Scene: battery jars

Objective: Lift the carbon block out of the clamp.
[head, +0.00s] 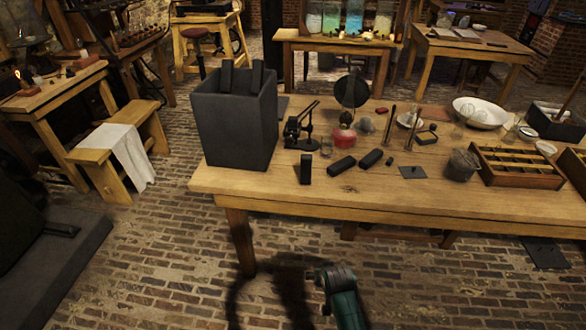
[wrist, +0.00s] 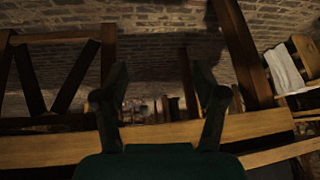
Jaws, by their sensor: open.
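A small black iron stand with a slanted lever (head: 300,128) is on the wooden table, right of the big dark box; it looks like the clamp. I cannot make out whether a carbon block sits in it. Dark carbon-like blocks lie in front of it: one near the table's front edge (head: 305,169), others to its right (head: 342,165) (head: 371,158). My gripper (wrist: 160,72) is open and empty in the wrist view, its two fingers well apart. In the head view my teal arm (head: 343,297) shows low in front of the table, apart from the clamp.
The tall dark box (head: 235,125) with two dark slabs in it stands on the table's left end. A compartmented tray (head: 487,176) is at right. Brick floor lies before the table.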

